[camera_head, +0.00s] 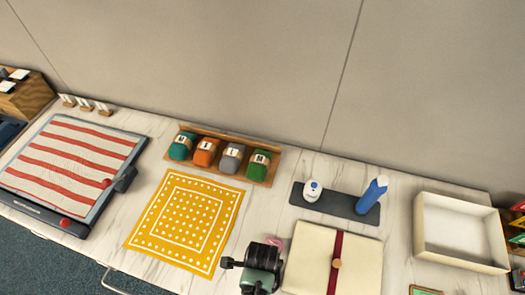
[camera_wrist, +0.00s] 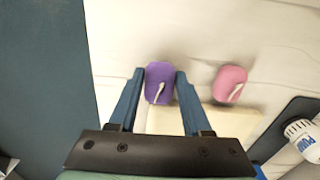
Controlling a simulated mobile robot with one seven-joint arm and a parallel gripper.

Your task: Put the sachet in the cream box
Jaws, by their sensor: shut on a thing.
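A purple sachet (camera_wrist: 158,82) with a small white tie sits between the two blue fingers of my gripper (camera_wrist: 160,88), which is shut on it. A pink sachet (camera_wrist: 231,82) lies to the right of it in the wrist view, apart from the fingers; part of it shows in the head view (camera_head: 274,243) beside my gripper (camera_head: 262,265). The purple sachet is hidden in the head view. The open cream box (camera_head: 460,262) stands at the right end of the table and its visible inside looks empty.
A flat cream item with a red ribbon (camera_head: 303,258) lies right of my gripper. Behind it, a dark tray (camera_head: 336,203) holds a white container and a blue bottle (camera_head: 372,195). A yellow dotted cloth (camera_head: 182,220) lies left.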

